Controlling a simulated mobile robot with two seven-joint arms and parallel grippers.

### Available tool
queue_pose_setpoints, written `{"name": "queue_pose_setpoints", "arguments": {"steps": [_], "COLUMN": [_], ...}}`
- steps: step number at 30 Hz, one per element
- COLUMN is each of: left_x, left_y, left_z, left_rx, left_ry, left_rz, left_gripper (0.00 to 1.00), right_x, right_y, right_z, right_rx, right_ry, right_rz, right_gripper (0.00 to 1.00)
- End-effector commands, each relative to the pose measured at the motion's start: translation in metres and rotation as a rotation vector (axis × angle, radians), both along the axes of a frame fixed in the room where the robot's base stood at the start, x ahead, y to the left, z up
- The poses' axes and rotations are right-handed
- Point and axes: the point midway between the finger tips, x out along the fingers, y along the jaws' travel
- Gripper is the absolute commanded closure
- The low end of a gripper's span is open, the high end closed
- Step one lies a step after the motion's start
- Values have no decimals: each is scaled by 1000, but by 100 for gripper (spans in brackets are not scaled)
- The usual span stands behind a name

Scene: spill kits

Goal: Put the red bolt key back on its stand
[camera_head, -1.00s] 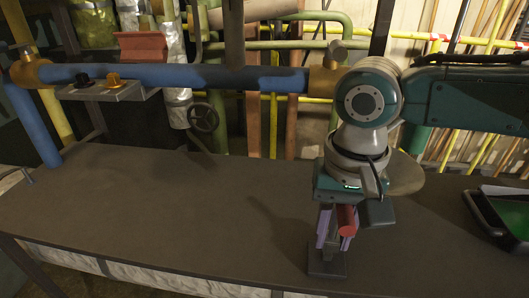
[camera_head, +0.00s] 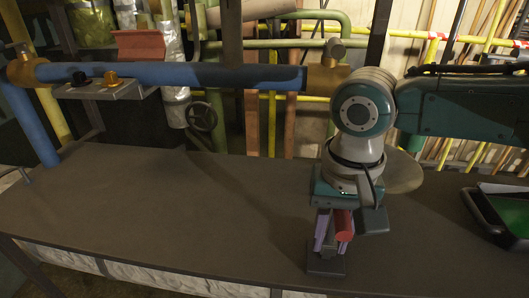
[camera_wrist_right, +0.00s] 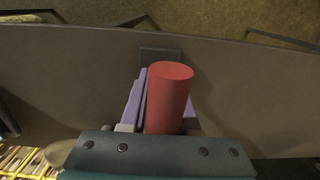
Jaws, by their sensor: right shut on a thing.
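The red bolt key (camera_head: 343,223) shows as a red cylinder at my right gripper (camera_head: 333,236). The right gripper points down with its pale purple fingers shut on the key. Its stand (camera_head: 326,266) is a dark grey block with a flat base near the table's front edge, directly below the fingers. In the right wrist view the key (camera_wrist_right: 169,95) stands out between the fingers, and part of the stand (camera_wrist_right: 160,54) shows behind it. The fingers hide where key and stand meet, so I cannot tell whether the key rests on it. My left gripper is not in view.
The dark table (camera_head: 180,215) is clear to the left. A tray with a green inside (camera_head: 505,215) lies at the right end. A blue pipe (camera_head: 190,75) and a small shelf (camera_head: 100,90) with a black and an orange knob stand behind the table.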

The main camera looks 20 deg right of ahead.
Motion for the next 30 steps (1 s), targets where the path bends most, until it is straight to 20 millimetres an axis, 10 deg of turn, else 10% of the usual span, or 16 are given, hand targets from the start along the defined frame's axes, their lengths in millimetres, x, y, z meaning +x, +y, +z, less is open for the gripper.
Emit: {"name": "queue_pose_setpoints", "arguments": {"steps": [19, 20, 30], "left_x": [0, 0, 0], "left_y": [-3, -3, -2], "left_z": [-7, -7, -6], "left_rx": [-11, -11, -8], "left_ry": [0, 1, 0], "left_rz": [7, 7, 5], "left_gripper": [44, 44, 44], "right_x": [0, 0, 0], "right_y": [0, 0, 0], "right_z": [-17, -17, -16], "right_rx": [0, 0, 0], "right_ry": [0, 0, 0], "right_rz": [0, 0, 0], "right_gripper": [100, 69, 35]}}
